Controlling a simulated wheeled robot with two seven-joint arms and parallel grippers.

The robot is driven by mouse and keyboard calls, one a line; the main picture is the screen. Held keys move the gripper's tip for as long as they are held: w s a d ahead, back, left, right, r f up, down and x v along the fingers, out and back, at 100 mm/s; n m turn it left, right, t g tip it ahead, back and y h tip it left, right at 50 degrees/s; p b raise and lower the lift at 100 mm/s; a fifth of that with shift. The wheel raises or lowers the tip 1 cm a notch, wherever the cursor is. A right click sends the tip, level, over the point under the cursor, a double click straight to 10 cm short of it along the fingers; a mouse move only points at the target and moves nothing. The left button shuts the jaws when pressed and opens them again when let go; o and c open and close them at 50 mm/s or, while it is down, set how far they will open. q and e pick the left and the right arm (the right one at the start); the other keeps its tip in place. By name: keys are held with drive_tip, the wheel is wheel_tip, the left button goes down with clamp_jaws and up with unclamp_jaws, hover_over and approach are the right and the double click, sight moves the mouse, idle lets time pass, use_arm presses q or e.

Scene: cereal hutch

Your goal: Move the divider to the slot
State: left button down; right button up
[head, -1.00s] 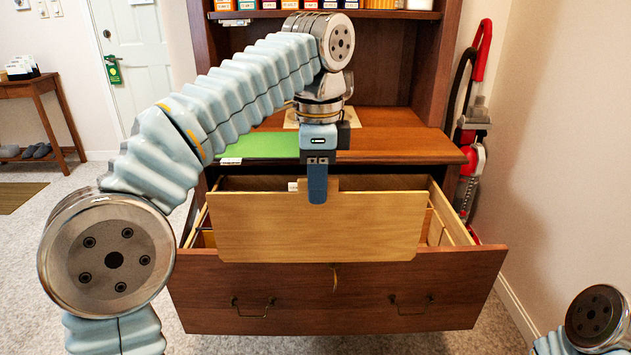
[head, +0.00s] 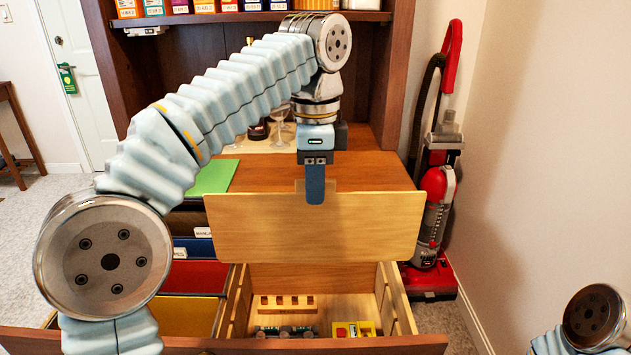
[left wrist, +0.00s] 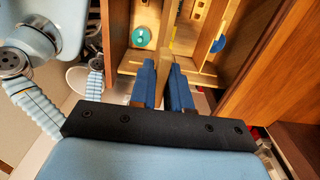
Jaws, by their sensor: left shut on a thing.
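The divider (head: 300,232) is a pale wooden board with a small tab at its top edge. My left gripper (head: 315,192) is shut on that tab and holds the board upright, above the open drawer. In the left wrist view the divider (left wrist: 166,50) shows edge-on between the blue fingers (left wrist: 163,82). The board hides part of the drawer's back. My right gripper is out of view; only part of that arm shows at lower right.
Inside the drawer are a notched wooden block (head: 287,304), dark small items (head: 284,331) and a yellow-and-red item (head: 353,329). Coloured folders (head: 195,277) fill its left part. Glasses (head: 279,122) stand on the hutch top. A red vacuum cleaner (head: 436,195) stands at right.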

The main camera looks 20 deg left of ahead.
use_arm(q)
hover_over(314, 261)
wheel_tip(314, 261, down, 8)
drive_tip(key=shift+r, duration=0.2)
wheel_tip(314, 261, down, 6)
drive_tip(key=b, duration=0.3)
drive_tip(key=shift+r, duration=0.25)
wheel_tip(314, 261, down, 4)
drive_tip(key=b, duration=0.3)
drive_tip(key=shift+r, duration=0.2)
drive_tip(key=shift+f+b, duration=0.3)
drive_tip(key=shift+f, duration=0.05)
drive_tip(key=shift+p, duration=0.3)
